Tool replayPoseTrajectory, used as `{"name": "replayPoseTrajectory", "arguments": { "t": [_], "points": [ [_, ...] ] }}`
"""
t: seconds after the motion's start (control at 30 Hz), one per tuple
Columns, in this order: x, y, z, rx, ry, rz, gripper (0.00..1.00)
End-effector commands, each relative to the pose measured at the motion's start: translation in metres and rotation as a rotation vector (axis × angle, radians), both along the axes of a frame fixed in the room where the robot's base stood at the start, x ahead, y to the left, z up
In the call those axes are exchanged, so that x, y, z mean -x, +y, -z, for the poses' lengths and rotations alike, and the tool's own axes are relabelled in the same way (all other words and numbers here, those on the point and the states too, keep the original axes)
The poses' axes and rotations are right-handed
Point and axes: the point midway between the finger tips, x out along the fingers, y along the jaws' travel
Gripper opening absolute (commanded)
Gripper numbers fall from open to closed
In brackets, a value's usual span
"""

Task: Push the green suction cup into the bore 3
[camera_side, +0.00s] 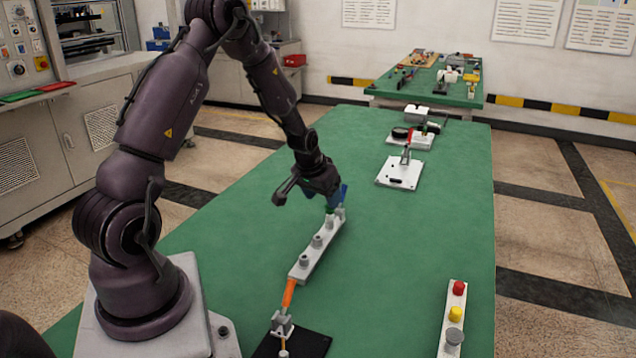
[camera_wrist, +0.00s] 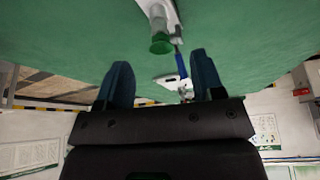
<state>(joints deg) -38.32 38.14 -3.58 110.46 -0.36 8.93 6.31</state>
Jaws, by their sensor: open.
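The green suction cup (camera_side: 330,209) is at the far end of the grey block (camera_side: 303,268), just below my gripper (camera_side: 337,197). It also shows in the wrist view (camera_wrist: 161,44), at the end of the block (camera_wrist: 154,10). My gripper (camera_wrist: 159,60) is open, with its two blue fingers spread wide and nothing seen between the tips. The cup appears ahead of the fingers and apart from them. The block carries several raised round bosses in a row. I cannot tell which is bore 3, or how deep the cup sits.
A pale strip (camera_side: 446,337) at front right holds red (camera_side: 459,287), yellow (camera_side: 455,314) and grey (camera_side: 454,336) cups. An orange piece (camera_side: 289,294) adjoins the block's near end. A white plate with a clamp (camera_side: 399,174) stands beyond. The green table between is clear.

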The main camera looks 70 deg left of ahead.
Motion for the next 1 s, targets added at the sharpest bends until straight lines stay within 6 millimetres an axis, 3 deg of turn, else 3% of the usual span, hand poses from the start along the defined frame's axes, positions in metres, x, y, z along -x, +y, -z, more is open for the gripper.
{"name": "replayPoseTrajectory", "arguments": {
  "t": [0.1,0.3,0.8,0.93,1.0],
  "points": [
    [0.007,-0.004,-0.022,-0.001,-0.003,0.0,0.62],
    [0.014,-0.009,-0.041,0.0,0.0,0.001,0.62],
    [0.018,-0.011,-0.043,0.013,0.013,-0.004,0.62],
    [0.042,-0.028,-0.035,0.088,0.111,-0.019,0.62],
    [0.055,-0.044,-0.05,0.111,0.151,-0.013,0.62]
  ]
}}
